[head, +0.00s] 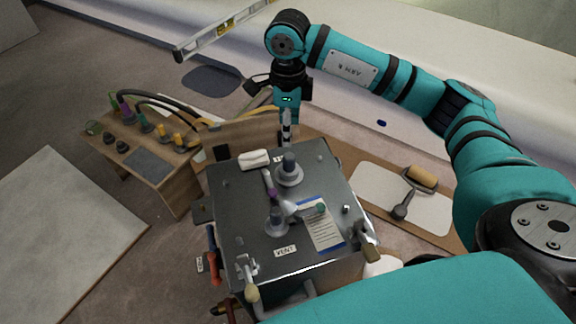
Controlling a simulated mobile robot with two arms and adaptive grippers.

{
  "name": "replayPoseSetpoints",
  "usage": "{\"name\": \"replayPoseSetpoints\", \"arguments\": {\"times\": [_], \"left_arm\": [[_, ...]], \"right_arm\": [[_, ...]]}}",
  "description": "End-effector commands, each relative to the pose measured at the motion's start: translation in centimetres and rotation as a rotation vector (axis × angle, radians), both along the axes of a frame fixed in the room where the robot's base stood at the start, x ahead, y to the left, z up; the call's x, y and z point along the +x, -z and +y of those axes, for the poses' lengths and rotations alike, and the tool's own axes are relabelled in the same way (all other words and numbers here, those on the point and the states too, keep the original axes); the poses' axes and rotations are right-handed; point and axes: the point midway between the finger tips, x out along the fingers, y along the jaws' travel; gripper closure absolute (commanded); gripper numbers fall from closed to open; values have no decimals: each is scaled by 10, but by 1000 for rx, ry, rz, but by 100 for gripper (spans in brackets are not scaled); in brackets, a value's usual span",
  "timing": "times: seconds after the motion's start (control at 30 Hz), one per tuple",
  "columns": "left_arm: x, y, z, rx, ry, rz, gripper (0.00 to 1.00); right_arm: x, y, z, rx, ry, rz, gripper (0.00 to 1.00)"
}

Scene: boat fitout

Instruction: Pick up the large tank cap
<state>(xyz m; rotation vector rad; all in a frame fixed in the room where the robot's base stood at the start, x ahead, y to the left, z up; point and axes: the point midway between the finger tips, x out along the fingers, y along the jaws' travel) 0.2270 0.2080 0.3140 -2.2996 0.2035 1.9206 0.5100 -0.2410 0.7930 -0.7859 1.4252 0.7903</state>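A dark metal tank (235,215) stands in the middle of the head view. A grey flanged fitting with a dark top (289,168) stands upright near the back of its lid. A second grey fitting (276,222) stands nearer, by the VENT label. Small dark round pieces (115,142) sit on the side bench and look like caps; I cannot tell which piece is the large tank cap. My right gripper (286,138) points down just behind the tank's back edge, seen edge-on, so its finger opening is unclear. My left gripper is not in view.
The wooden side bench (168,168) at left carries coloured connectors and hoses. A white block (254,159), a paper sheet (321,227) and valve handles crowd the tank. A spirit level (222,27) is behind.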

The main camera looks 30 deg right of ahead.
Motion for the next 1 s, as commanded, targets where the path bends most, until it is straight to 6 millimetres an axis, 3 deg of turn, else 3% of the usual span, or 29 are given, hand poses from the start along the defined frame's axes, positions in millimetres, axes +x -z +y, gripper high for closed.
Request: {"name": "replayPoseSetpoints", "arguments": {"times": [0.1,0.23,0.57,0.83,1.0], "left_arm": [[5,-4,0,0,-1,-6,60],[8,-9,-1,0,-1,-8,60],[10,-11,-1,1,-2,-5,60],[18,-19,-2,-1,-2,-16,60],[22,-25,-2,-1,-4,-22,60]], "right_arm": [[-1,29,0,0,1,5,45],[-1,50,0,1,1,3,45],[0,71,-1,1,0,2,45],[1,110,-5,2,-1,3,45],[1,115,-5,1,-1,0,45]]}}
